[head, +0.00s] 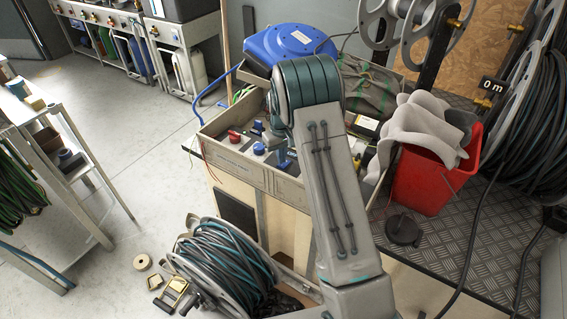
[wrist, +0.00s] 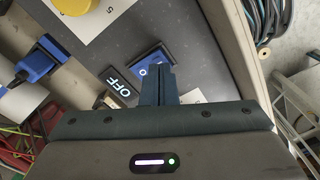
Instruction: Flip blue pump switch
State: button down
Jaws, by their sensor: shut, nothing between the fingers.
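In the wrist view, the blue rocker switch (wrist: 150,60) sits in a dark square frame on a dark panel (wrist: 205,45). A white mark shows on its lit blue face, and its right and lower part is hidden by my fingers. A black OFF label (wrist: 117,86) lies to its left. My gripper (wrist: 158,72) is shut and empty, with its tips over the switch. I cannot tell whether they touch it. In the head view, my gripper (head: 284,160) points down at the control box (head: 235,158), and my arm hides part of the box.
A yellow knob (wrist: 75,4) and a blue-handled fitting (wrist: 38,62) are near the switch in the wrist view. A red bucket (head: 425,180) with a grey cloth stands right of my arm. A hose reel (head: 225,265) lies below the box. Open floor is at left.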

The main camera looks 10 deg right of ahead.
jog(key=shift+f+b, duration=0.65)
jog(key=shift+f, duration=0.35)
dwell(0.4)
jog(key=shift+r, duration=0.15)
jog(key=shift+r+p, duration=1.9)
jog(key=shift+r, duration=1.5)
jog(key=shift+r, duration=0.1)
jog(key=s+r+m+t, duration=0.2)
jog(key=s+r, duration=1.4)
jog(key=r, duration=0.1)
jog(key=s+r+m+t, duration=0.1)
jog(key=s, duration=1.8)
jog(key=shift+r, duration=0.2)
jog(key=shift+a, duration=0.1)
